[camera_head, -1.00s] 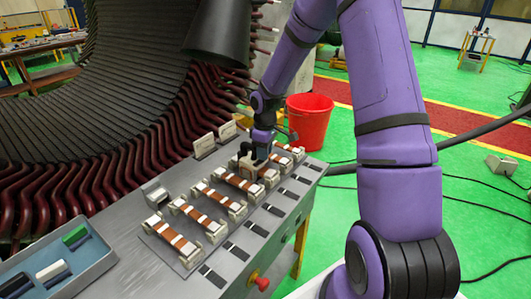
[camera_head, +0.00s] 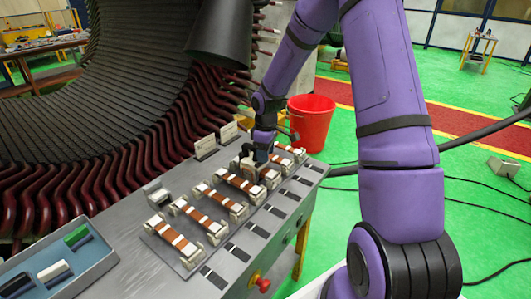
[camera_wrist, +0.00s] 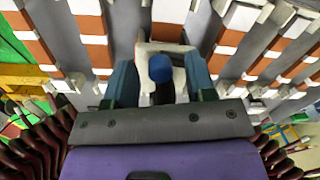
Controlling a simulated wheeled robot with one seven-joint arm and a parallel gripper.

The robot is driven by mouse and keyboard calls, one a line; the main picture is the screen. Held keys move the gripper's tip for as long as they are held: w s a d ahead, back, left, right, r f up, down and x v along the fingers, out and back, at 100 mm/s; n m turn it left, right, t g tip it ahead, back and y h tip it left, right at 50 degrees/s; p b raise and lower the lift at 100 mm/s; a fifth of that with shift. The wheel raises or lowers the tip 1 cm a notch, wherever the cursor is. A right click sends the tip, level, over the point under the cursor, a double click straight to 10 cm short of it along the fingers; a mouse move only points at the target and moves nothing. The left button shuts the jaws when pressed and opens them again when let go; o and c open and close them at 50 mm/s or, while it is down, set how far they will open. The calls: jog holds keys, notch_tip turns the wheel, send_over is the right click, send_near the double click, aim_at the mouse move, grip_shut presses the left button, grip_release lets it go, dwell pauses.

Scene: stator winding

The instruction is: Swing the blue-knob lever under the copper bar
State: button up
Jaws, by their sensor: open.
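The blue knob (camera_wrist: 160,68) of the lever shows in the wrist view, between my two fingers and near their tips. A pale lever part (camera_wrist: 152,50) lies behind the knob, next to a copper bar (camera_wrist: 166,32) with white ends. My gripper (camera_wrist: 160,80) is open, with one teal finger on each side of the knob; I cannot tell whether either touches it. In the head view my gripper (camera_head: 258,158) is low over the far part of the row of copper bars, and the knob is hidden there.
Several copper bars (camera_head: 208,208) on white holders stand in a row on the grey bench (camera_head: 130,260). A blue tray (camera_head: 100,240) with small blocks is at the lower left. A red bucket (camera_head: 311,122) stands beyond the bench. The dark red stator coils (camera_head: 110,180) rise behind.

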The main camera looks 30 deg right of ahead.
notch_tip(320, 180, up, 11)
jog(key=shift+w+d, duration=0.2)
dwell(0.3)
jog(key=shift+f, duration=0.1)
dwell(0.3)
jog(key=s+a+r+m+t+h, duration=0.15)
jog(key=s+a+r, duration=0.25)
jog(key=s+r, duration=0.4)
jog(key=s+a+r+m+t, duration=0.1)
jog(key=s+a+r+m, duration=0.2)
jog(key=s+r, duration=0.45)
jog(key=s+a+r+m+t, duration=0.1)
jog(key=s+r, duration=0.1)
jog(key=s, duration=0.6)
jog(key=s+a+r+m+t+y, duration=0.1)
jog(key=s+a+r+m+t, duration=0.1)
jog(key=s, duration=0.6)
jog(key=shift+s+r, duration=0.25)
